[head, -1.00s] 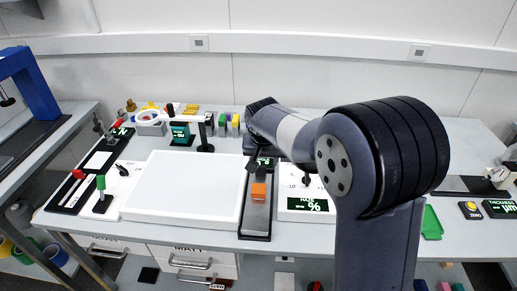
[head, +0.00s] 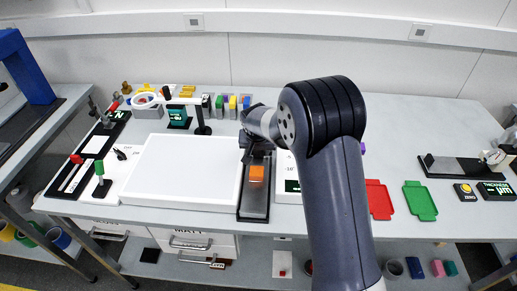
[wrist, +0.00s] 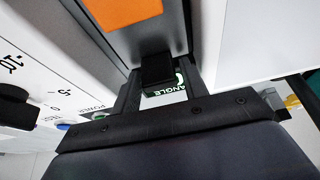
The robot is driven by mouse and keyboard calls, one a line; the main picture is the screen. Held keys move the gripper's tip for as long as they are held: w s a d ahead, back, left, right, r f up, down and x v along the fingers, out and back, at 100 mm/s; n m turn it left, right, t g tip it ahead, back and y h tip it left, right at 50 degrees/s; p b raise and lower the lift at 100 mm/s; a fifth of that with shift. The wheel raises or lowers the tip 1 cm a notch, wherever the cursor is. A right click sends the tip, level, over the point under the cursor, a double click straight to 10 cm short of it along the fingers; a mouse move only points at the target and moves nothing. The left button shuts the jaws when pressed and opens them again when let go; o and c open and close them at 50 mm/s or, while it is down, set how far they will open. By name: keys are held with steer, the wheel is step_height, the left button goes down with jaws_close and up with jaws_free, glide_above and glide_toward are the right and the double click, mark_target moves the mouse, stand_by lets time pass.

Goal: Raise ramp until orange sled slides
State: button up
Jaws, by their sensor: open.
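The orange sled (head: 256,172) sits on the grey ramp (head: 256,204), near its far end, in the head view. The sled also shows at the top of the wrist view (wrist: 122,10). The ramp (wrist: 165,35) runs below it to a black tab (wrist: 158,70) at its end. My gripper (head: 256,150) is at the ramp's far end, partly hidden by my arm. In the wrist view my open gripper (wrist: 160,82) has its fingers on either side of the tab, with no clear grip on it. I cannot tell the ramp's tilt.
A white light panel (head: 185,170) stands close left of the ramp. A white meter box (head: 287,192) is close on its right, partly behind my arm. An angle display (wrist: 168,88) lies beyond the tab. Red (head: 379,200) and green (head: 420,202) trays lie further right.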

steer(key=shift+f, duration=0.1)
steer(key=shift+c, duration=0.3)
jaws_close()
